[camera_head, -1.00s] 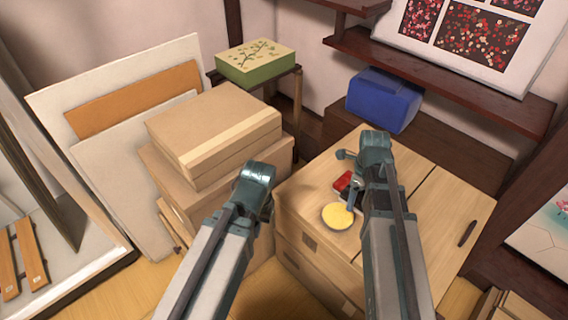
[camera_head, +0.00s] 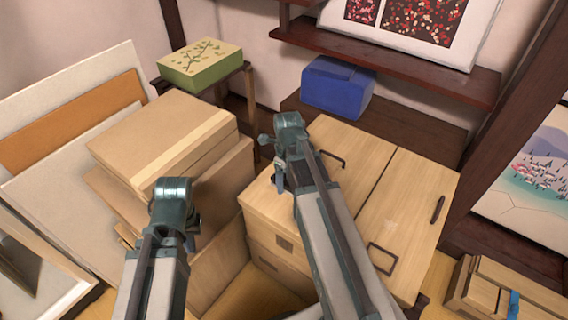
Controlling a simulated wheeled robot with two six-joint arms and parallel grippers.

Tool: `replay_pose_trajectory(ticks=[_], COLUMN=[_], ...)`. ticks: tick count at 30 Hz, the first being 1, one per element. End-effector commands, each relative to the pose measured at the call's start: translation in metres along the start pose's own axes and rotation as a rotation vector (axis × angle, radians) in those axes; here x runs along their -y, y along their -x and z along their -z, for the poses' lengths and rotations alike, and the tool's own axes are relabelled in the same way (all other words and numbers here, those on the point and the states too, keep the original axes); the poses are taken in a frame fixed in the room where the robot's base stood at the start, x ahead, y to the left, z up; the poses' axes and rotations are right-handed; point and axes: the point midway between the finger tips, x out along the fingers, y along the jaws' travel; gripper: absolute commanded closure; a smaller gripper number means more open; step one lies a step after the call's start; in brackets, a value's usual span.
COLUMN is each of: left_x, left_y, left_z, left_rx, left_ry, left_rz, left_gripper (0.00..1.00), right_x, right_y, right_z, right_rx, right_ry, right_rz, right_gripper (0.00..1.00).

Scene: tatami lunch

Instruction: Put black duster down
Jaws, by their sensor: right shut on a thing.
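My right gripper (camera_head: 278,178) is over the left part of the light wooden cabinet (camera_head: 425,185). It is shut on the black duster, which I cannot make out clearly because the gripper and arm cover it. My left gripper (camera_head: 190,232) is lower and further left, in front of the stacked cardboard boxes. No object shows in it, and its finger opening is too small to judge.
Stacked cardboard boxes (camera_head: 150,150) stand left of the cabinet. A green patterned box (camera_head: 200,72) sits on a small stand behind. A blue box (camera_head: 337,88) is below the dark shelf (camera_head: 400,62). A wooden crate (camera_head: 500,290) lies lower right. The cabinet's right top is clear.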

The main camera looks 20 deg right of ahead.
Motion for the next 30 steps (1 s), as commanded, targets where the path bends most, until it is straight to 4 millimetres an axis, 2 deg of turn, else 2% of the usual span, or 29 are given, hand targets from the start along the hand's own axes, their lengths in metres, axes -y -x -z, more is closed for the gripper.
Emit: replay_pose_trajectory(ticks=[1, 3, 9, 13, 22, 30], left_x=[0.000, 0.000, -0.001, -0.001, -0.001, -0.004], left_y=[-0.003, -0.004, -0.009, -0.011, -0.016, -0.046], left_z=[0.000, 0.000, 0.001, 0.001, 0.001, 0.003], left_rx=[0.000, 0.000, 0.000, 0.000, 0.000, 0.000], left_ry=[0.000, 0.000, 0.000, 0.000, 0.000, -0.001], left_rz=[0.000, 0.000, 0.000, 0.000, 0.000, 0.004], left_gripper=[1.00, 1.00, 1.00, 1.00, 1.00, 1.00], right_x=[0.015, 0.029, 0.070, 0.088, 0.092, 0.091], right_y=[-0.003, -0.004, -0.009, -0.011, -0.016, -0.046], right_z=[-0.013, -0.025, -0.057, -0.071, -0.074, -0.074], right_rx=[0.000, 0.000, 0.000, 0.000, 0.000, 0.000], right_ry=[-0.001, 0.000, -0.001, 0.000, 0.001, 0.001], right_rz=[0.000, 0.000, 0.000, 0.000, 0.000, 0.000], right_gripper=[0.65, 0.65, 0.65, 0.65, 0.65, 0.65])
